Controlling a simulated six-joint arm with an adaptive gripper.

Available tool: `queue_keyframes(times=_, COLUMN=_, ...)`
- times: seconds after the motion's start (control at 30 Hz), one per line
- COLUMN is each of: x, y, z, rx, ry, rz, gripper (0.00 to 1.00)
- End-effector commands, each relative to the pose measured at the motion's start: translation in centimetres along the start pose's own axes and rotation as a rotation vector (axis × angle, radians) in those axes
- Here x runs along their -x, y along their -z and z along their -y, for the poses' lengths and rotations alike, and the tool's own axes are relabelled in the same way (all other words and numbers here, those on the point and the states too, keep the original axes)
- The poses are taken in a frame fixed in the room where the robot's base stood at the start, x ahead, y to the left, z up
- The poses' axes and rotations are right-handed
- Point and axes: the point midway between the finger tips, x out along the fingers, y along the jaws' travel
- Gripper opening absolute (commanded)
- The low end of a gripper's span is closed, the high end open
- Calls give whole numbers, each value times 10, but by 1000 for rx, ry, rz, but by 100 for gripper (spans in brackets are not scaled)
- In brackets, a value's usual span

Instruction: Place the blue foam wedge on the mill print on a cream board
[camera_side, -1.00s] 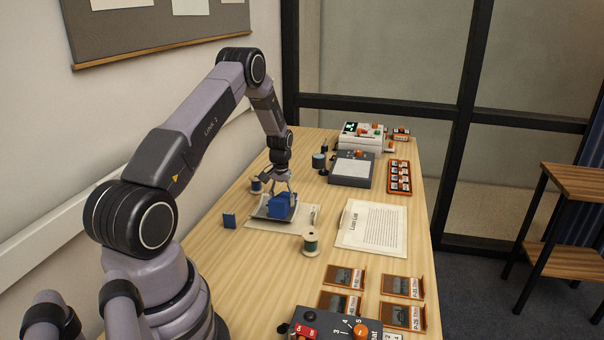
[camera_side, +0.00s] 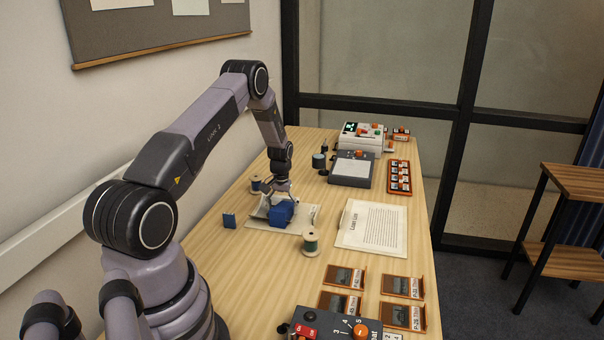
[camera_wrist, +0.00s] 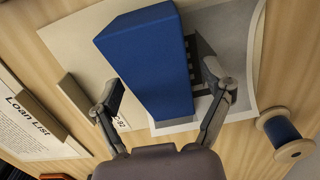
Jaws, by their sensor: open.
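The blue foam wedge (camera_side: 281,214) sits low over the mill print, a curled grey and white sheet (camera_wrist: 230,35) on the cream board (camera_side: 256,223). In the wrist view the wedge (camera_wrist: 147,60) covers much of the print, leaving a dark patch and the right side showing. My gripper (camera_side: 277,191) is just above the wedge. Its fingers are spread on either side of the wedge, with a clear gap at the right finger; contact at the left finger is unclear. The wedge's underside is hidden.
A thread spool (camera_side: 310,241) stands near the board's front right corner, another (camera_side: 256,184) behind it. The loan list (camera_side: 372,225) lies to the right. Framed slides (camera_side: 345,277) and a control box (camera_side: 338,325) are in front.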

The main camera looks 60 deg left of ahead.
Motion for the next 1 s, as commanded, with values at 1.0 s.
queue_keyframes(times=1.0, x=166, y=-11, z=-22, rx=-53, ry=-4, rz=-38, gripper=79)
